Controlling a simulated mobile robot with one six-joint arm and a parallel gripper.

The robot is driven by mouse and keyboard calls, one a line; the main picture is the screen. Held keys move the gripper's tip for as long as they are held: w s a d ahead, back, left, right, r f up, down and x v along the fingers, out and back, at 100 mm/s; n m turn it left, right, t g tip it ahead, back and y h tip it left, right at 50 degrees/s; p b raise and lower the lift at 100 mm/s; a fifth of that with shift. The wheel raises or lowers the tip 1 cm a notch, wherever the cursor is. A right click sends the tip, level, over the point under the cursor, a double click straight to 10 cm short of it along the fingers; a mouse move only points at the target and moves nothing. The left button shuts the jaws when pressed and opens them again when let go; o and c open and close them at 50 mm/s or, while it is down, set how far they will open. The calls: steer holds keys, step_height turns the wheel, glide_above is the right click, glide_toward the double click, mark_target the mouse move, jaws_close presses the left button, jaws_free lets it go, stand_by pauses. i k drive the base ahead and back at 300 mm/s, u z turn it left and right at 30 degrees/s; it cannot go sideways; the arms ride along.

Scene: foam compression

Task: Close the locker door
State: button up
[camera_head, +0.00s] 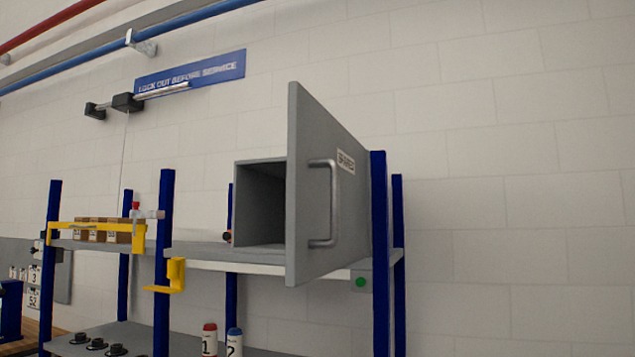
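The grey locker (262,164) stands on the upper shelf of a blue-posted rack. Its grey door (314,225) is hinged on the right side and stands wide open, swung out toward me. The door has a vertical metal handle (333,203) and a small white label (346,161) on the face that I see. The visible part of the locker's inside (265,205) is dark and looks empty; the door hides its right part. My gripper is not in view.
Blue posts (379,250) flank the rack on the right. A yellow bracket (170,276) sticks out at the shelf's left. Boxes (104,229) sit on the left shelf, and two numbered bottles (209,340) stand below. The space right of the rack, before the wall, looks clear.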

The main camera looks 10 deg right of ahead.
mark_target(327, 232)
steer(key=z, duration=0.2)
steer(key=i, duration=0.7)
steer(key=u, duration=1.05)
steer(key=k, duration=1.25)
steer(key=z, duration=0.65)
